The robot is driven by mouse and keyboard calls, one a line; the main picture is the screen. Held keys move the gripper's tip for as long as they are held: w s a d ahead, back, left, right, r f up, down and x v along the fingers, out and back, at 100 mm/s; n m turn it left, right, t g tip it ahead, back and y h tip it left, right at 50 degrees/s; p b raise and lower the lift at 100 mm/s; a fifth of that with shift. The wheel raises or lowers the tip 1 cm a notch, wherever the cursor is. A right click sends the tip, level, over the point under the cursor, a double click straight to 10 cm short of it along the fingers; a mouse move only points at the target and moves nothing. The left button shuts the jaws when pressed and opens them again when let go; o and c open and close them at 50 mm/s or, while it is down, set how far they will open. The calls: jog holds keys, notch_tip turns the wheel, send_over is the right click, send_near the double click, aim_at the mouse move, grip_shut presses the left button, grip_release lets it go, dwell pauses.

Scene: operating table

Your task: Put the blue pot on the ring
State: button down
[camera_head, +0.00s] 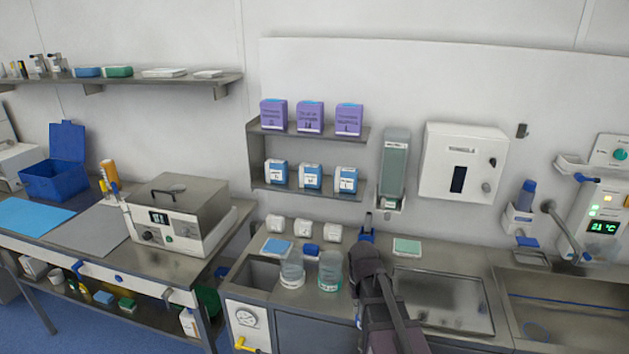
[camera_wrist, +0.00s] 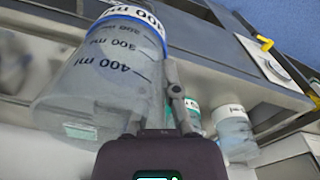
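A large clear pot (camera_wrist: 105,75) with a blue band and millilitre marks fills the upper left of the wrist view, close beside my fingers. I cannot make it out surely in the head view. My gripper (camera_wrist: 168,85) has its fingertips close together at the pot's side; whether they grip it is unclear. I cannot identify a ring.
A blue pad (camera_head: 277,246) and several white containers (camera_head: 303,228) lie behind the pots. A green pad (camera_head: 407,246) and a metal tray (camera_head: 440,300) are right of my arm. A shelf (camera_head: 310,188) with boxes is above. A steel bath (camera_head: 180,210) stands left.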

jog(key=shift+r, duration=0.15)
jog(key=shift+w, duration=0.1)
jog(key=w+f+b, duration=0.1)
jog(key=w, duration=1.3)
jog(key=shift+w+a+f, duration=0.15)
jog(key=shift+w+f, duration=0.1)
jog(key=f+b, duration=0.2)
jog(key=w+f+b, duration=0.1)
jog(key=b, duration=0.1)
jog(key=shift+w+f, duration=0.15)
jog(key=shift+f, duration=0.2)
jog(key=shift+f, duration=0.15)
jog(key=c, duration=0.8)
grip_release()
